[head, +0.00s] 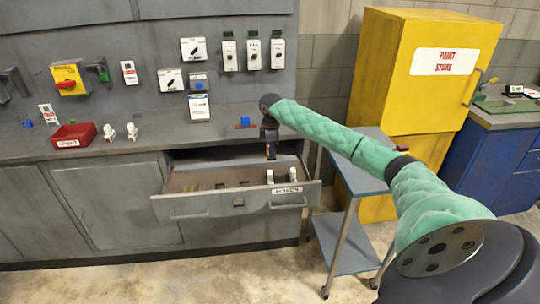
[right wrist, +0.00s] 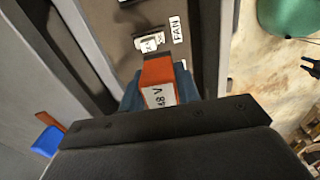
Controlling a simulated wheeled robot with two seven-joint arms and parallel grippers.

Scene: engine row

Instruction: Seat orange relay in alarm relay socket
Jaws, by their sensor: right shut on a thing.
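My right gripper (head: 270,153) is shut on the orange relay (right wrist: 158,84), which has a white label that reads "48 V". In the head view the gripper points down over the back right part of the open drawer (head: 176,209), and little of the relay shows. In the right wrist view the relay sits between the blue fingertips, above the drawer and apart from its floor as far as I can tell. Dark socket openings (head: 220,185) show in the drawer floor. I cannot tell which one is the alarm socket. My left gripper is not in view.
White relays (head: 270,176) stand in the drawer's right part; a "FAN" label (right wrist: 175,29) is beside one. A blue block with an orange part (head: 245,121) lies on the bench behind. A red tray (head: 74,135) is at left, a trolley (head: 357,180) at right.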

